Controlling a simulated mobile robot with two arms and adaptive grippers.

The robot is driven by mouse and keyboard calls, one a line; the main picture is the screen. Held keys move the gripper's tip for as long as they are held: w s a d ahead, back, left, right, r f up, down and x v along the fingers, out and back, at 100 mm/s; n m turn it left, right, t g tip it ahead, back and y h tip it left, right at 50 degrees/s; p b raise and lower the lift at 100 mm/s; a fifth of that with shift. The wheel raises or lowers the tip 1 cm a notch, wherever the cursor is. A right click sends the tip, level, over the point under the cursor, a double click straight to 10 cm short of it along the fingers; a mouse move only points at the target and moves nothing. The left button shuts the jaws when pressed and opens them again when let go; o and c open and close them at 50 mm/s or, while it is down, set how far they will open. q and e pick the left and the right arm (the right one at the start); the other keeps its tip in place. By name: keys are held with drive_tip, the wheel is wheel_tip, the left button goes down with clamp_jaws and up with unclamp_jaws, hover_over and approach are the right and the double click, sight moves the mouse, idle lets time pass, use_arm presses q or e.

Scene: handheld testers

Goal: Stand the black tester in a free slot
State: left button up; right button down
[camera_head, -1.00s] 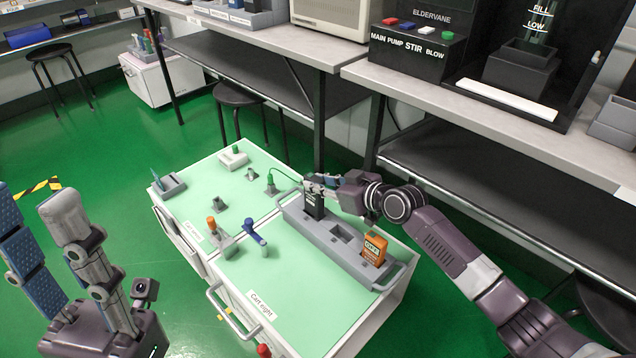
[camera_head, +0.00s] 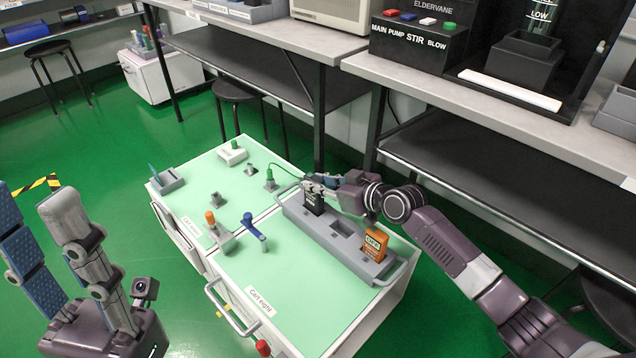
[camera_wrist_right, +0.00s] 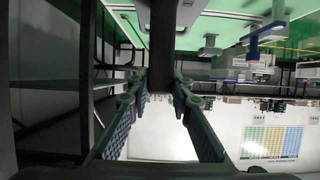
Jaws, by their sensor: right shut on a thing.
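The black tester (camera_head: 314,203) is upright at the left end of the grey rack (camera_head: 330,243). Its lower end appears to be in the left slot, though how deep it sits is hard to tell. My right gripper (camera_head: 318,184) is shut on its upper part. In the right wrist view the dark tester (camera_wrist_right: 162,45) is between the fingers. The rack's middle slot (camera_head: 343,227) is empty. An orange tester (camera_head: 375,243) stands in the right slot. My left gripper (camera_head: 34,196) is at the lower left, open and empty, away from the cart.
The rack stands on a pale green cart top (camera_head: 285,285) with clear room in front. A blue-handled fitting (camera_head: 252,226) and an orange-topped fitting (camera_head: 211,218) are to the left. A green-tipped cable holder (camera_head: 270,180) is near the rack's left end. A grey bench (camera_head: 420,85) stands behind.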

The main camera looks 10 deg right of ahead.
drive_tip(key=c, duration=1.8)
unclamp_jaws()
drive_tip(key=shift+f, duration=0.1)
drive_tip(key=shift+c, duration=0.2)
drive_tip(key=shift+o, duration=0.9)
drive_tip(key=shift+s+f, duration=0.1)
drive_tip(key=v, duration=1.2)
drive_tip(key=shift+r, duration=0.25)
